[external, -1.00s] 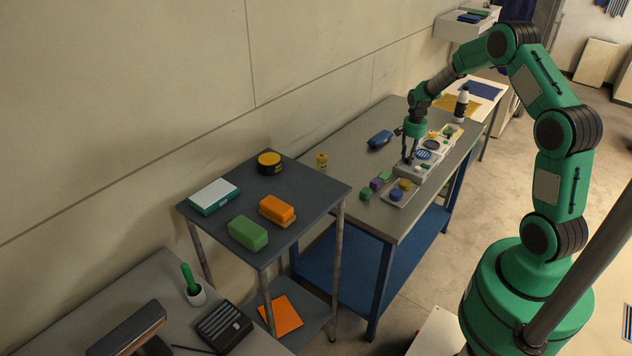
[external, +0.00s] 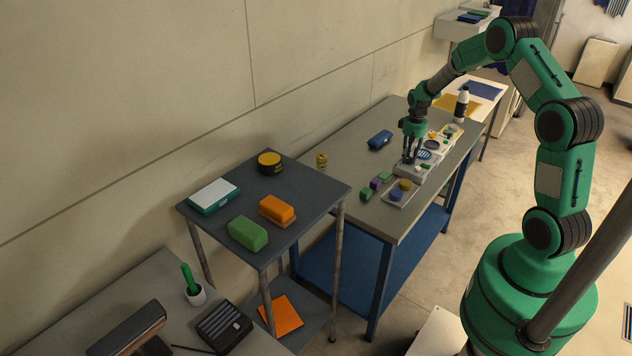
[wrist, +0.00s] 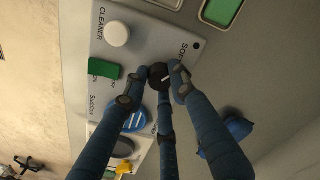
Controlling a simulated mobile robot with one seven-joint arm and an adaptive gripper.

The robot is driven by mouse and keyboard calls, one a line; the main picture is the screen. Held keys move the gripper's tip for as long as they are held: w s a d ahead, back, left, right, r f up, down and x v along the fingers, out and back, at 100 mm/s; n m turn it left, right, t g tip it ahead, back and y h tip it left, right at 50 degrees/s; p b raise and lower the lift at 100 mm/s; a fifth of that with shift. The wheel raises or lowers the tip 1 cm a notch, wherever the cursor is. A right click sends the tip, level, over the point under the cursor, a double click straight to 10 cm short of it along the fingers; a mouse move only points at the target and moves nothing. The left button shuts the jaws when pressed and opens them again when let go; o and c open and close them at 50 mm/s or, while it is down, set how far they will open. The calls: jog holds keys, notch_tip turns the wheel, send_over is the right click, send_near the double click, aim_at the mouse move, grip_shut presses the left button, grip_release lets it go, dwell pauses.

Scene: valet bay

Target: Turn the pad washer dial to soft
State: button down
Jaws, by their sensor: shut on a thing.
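The pad washer (wrist: 150,45) is a light grey panel in the wrist view. It bears a round white knob (wrist: 117,33) by the word CLEANER, a green switch (wrist: 104,69), and a dark round dial (wrist: 157,70). Lettering reading "SOF" shows right of the dial; the rest is hidden by a finger. My three-fingered gripper (wrist: 156,84) is shut on the dial, with fingertips around it. A short white mark shows by the dial, but its exact setting is unclear. In the external view my gripper (external: 410,156) points down at the washer's near end (external: 405,171); the dial is hidden there.
A dark cart (external: 230,215) stands nearer.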

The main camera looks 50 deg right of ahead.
aim_at(409, 158)
jog(key=shift+n, duration=0.5)
jog(key=c, duration=1.4)
grip_release()
jog(key=shift+c, duration=0.2)
jog(key=shift+r, duration=0.1)
notch_tip(409, 158, up, 12)
